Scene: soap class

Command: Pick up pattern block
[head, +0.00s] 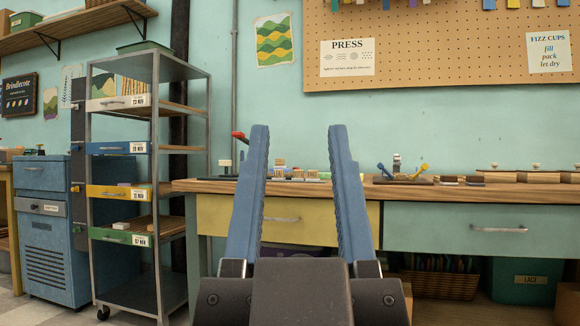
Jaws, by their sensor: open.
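My gripper (298,130) is open, with two blue fingers pointing up, wide apart, and nothing between them. Past the fingers, several small light-coloured blocks (297,174) stand on the wooden workbench (450,195). They appear in the gap between the fingers, well beyond them. They are too small to tell which, if any, is the pattern block. The fingers hide parts of the bench.
A metal shelf rack (155,175) with coloured bins stands left, beside a blue cabinet (43,225). A tray (403,180) with yellow and blue tools sits on the bench. Drawers (480,229) are below. A pegboard (440,40) hangs above.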

